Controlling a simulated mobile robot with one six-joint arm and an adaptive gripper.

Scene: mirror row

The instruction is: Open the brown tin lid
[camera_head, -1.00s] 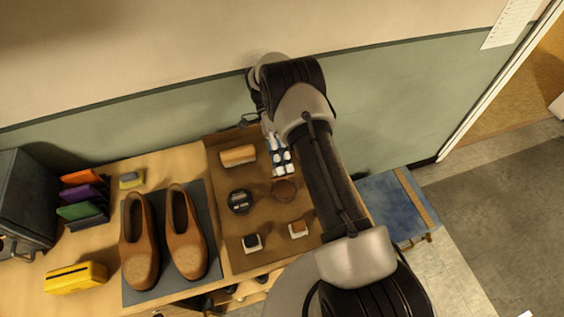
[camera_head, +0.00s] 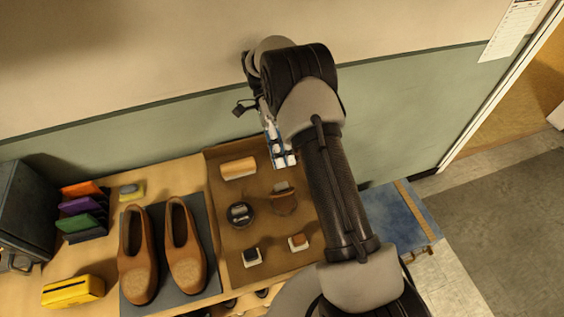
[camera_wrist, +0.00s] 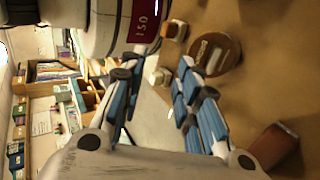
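The brown tin (camera_head: 285,204) stands on the brown tray, just below my gripper (camera_head: 279,157) in the head view. Its outline looks uneven, with a part standing up at its back edge; whether this is the raised lid is too small to tell. My gripper's blue fingers are apart with nothing held between them, and they also show in the wrist view (camera_wrist: 152,75). A round labelled tin (camera_wrist: 213,53) lies right of the fingers in the wrist view; I cannot tell which tin it is. A reddish-brown piece (camera_wrist: 275,145) is nearer the camera.
The tray (camera_head: 223,240) also holds a dark tin (camera_head: 240,215), a wooden block (camera_head: 238,168) and two small white-based pieces (camera_head: 251,257). Brown shoes (camera_head: 186,255) stand to the left on a dark mat. The wall is close behind my arm. A blue box (camera_head: 400,225) is at right.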

